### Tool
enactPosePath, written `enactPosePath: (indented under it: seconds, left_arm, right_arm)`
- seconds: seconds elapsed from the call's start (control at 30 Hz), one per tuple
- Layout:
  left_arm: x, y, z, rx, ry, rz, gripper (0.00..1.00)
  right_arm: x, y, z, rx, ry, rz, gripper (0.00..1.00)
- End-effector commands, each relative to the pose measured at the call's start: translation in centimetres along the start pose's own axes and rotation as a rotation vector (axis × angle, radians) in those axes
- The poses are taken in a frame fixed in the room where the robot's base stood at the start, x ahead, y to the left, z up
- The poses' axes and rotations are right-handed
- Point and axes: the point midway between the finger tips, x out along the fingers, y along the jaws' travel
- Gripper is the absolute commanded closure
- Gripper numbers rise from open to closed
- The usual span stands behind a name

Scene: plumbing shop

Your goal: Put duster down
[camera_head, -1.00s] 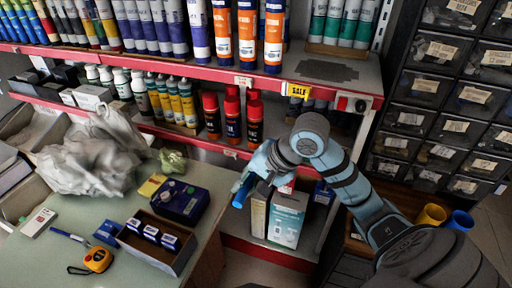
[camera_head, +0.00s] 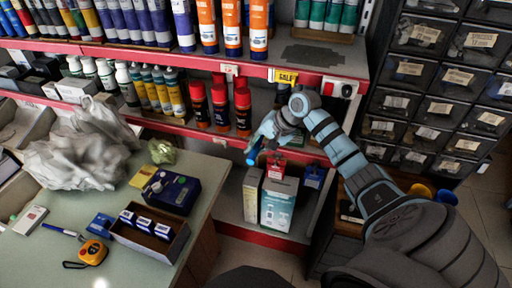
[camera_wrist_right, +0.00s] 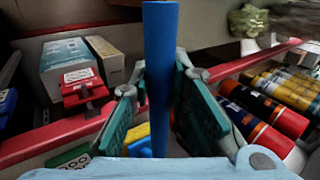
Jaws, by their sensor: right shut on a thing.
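The duster shows as a blue rod-shaped handle (camera_head: 254,150) in the head view. It also shows as an upright blue rod (camera_wrist_right: 160,55) in the right wrist view. My right gripper (camera_head: 262,142) is shut on this handle, with a teal-padded finger on each side of it in the right wrist view (camera_wrist_right: 158,95). It holds the duster in front of the shelf, above the boxes on the lower level. The rest of the duster cannot be made out. My left gripper is not in view.
White boxes (camera_head: 278,205) stand on the lower red-edged shelf (camera_head: 258,237), below the gripper. Red-capped cans (camera_head: 220,108) stand left of it. A green counter (camera_head: 110,268) at left holds a grey plastic bag (camera_head: 75,155) and small boxes. Drawers (camera_head: 440,75) fill the right.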

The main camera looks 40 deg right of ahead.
Motion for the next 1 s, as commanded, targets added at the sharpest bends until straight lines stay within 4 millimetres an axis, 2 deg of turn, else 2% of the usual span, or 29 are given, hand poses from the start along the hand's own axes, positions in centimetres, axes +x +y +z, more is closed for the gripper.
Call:
enactPosePath:
  seconds: [0.33, 0.37, 0.47, 0.83, 1.0]
  left_arm:
    - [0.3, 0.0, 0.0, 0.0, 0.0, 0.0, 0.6]
    - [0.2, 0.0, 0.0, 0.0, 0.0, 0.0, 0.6]
    - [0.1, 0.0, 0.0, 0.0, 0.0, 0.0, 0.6]
    - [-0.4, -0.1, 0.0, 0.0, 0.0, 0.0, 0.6]
    - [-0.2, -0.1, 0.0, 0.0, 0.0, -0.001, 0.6]
  right_arm:
    - [0.4, 0.2, -0.3, -0.002, 0.003, -0.001, 1.0]
    - [0.4, 0.2, -0.3, -0.001, 0.002, -0.001, 0.81]
    - [0.3, 0.2, -0.3, -0.001, 0.002, -0.001, 0.65]
    - [-0.1, -0.1, -0.3, 0.0, 0.002, 0.0, 0.64]
    - [-2.8, 0.1, -0.3, -0.003, 0.006, 0.002, 0.64]
